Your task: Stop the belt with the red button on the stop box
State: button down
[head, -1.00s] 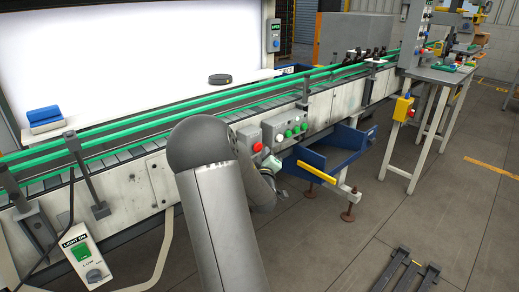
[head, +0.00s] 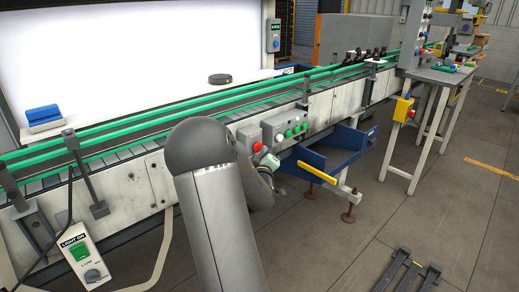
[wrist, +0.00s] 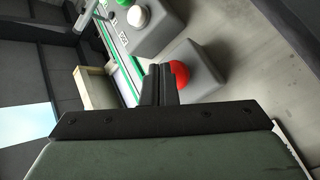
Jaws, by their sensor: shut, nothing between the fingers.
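The stop box (head: 248,134) is a small grey box on the belt's front panel, with a round red button (head: 258,147) on its face. In the wrist view the red button (wrist: 181,74) shows beside my fingertips, partly covered by them, with the grey stop box (wrist: 207,70) around it. My gripper (wrist: 158,84) is shut and empty, its dark fingers pointing at the box. In the head view my gripper (head: 268,162) is just below and right of the button, partly behind my arm. Whether the fingers touch the button I cannot tell.
A control box (head: 285,130) with green, white and red buttons sits right beside the stop box. A blue bin (head: 335,158) projects below the belt (head: 120,154). A yellow box (head: 403,108) with a red button is farther right.

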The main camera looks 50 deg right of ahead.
jog(key=shift+w, duration=0.45)
dwell(0.4)
jog(key=shift+s+b, duration=0.1)
jog(key=shift+b, duration=0.25)
jog(key=shift+s+a+b, duration=0.1)
jog(key=shift+s+b, duration=0.25)
jog(key=shift+s, duration=0.4)
jog(key=shift+s+a+b, duration=0.15)
jog(key=shift+s+b, duration=0.35)
jog(key=shift+s, duration=0.75)
jog(key=shift+s+a+b, duration=0.1)
jog(key=shift+s+b, duration=0.35)
jog(key=shift+s, duration=0.8)
